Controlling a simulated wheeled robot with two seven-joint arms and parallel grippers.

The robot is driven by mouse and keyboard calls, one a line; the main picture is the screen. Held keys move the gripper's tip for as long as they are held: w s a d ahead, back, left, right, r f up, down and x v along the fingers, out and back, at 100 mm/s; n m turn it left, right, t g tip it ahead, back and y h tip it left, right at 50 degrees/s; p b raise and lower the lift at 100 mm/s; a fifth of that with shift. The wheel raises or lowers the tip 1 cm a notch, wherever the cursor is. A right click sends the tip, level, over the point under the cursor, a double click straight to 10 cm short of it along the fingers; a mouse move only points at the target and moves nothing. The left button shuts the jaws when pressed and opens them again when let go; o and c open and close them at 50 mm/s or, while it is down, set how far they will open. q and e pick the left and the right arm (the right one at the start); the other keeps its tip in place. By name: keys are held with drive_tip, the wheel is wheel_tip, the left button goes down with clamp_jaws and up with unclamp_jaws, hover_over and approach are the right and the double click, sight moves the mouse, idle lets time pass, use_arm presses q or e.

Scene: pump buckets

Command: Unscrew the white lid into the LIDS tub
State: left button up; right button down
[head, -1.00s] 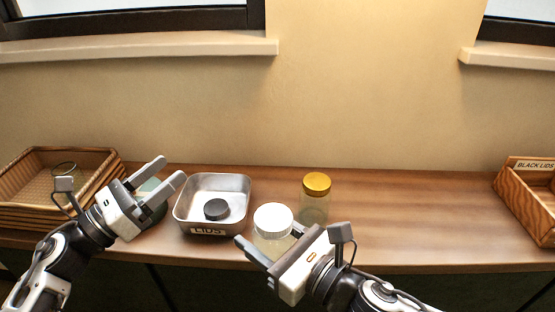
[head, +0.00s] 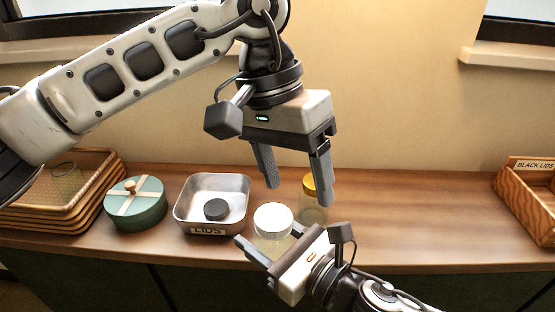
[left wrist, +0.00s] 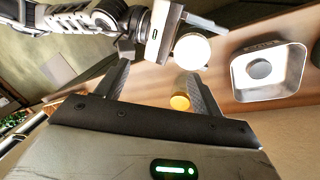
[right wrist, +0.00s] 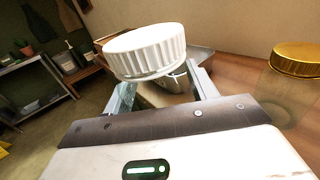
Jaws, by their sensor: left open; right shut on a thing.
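The jar with the white lid (head: 273,218) stands near the front edge of the shelf. Its ribbed white lid (right wrist: 147,50) is on top and also shows in the left wrist view (left wrist: 192,51). My right gripper (head: 268,250) is shut on the jar's body below the lid. My left gripper (head: 297,193) is open and empty, pointing down above and behind the white lid. The metal LIDS tub (head: 240,187) stands left of the jar, with one dark lid (head: 216,208) inside.
A jar with a gold lid (head: 309,186) stands just right of and behind the white-lidded jar, partly behind my left finger. A green round box (head: 136,208) and stacked wicker trays (head: 92,210) are at left. A BLACK LIDS crate (head: 520,190) is far right.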

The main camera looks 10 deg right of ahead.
sight(277, 216)
use_arm(q)
drive_tip(key=shift+w+a+r+m+t+y, duration=0.3)
drive_tip(key=shift+a+t+y, duration=0.1)
drive_tip(key=shift+y, duration=0.1)
drive_tip(key=shift+w+a+r+m+t+y, duration=0.2)
drive_tip(key=shift+a+r+m+t+y, duration=0.1)
drive_tip(key=shift+a+t+y, duration=0.15)
drive_tip(key=shift+w+f+y, duration=0.1)
drive_tip(key=shift+w+y, duration=0.05)
drive_tip(key=shift+y, duration=0.1)
drive_tip(key=shift+a+f, duration=0.1)
drive_tip(key=shift+f, duration=3.75)
